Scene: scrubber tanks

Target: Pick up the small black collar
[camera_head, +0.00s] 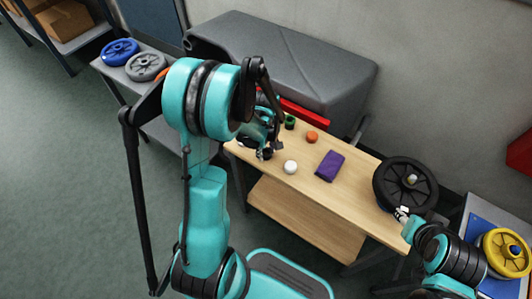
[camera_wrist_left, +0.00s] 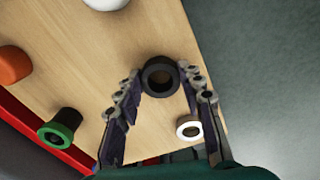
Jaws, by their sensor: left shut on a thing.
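The small black collar (camera_wrist_left: 160,76) is a dark ring with a brown-looking hole, between the fingertips of my left gripper (camera_wrist_left: 158,80) in the left wrist view. The gripper is shut on it, with a finger on each side. In the head view my left gripper (camera_head: 266,151) is low over the left end of the wooden table (camera_head: 345,203). The collar cannot be made out clearly there. My right gripper (camera_head: 402,214) is at the table's right end, beside a black wheel; its jaws are too small to read.
A white piece (camera_head: 290,167), an orange piece (camera_head: 312,137), a green-and-black piece (camera_head: 290,122) and a purple cloth (camera_head: 330,165) lie on the table. A small white ring (camera_wrist_left: 188,127) is close to the left fingers. The black wheel (camera_head: 405,184) stands at the right end.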

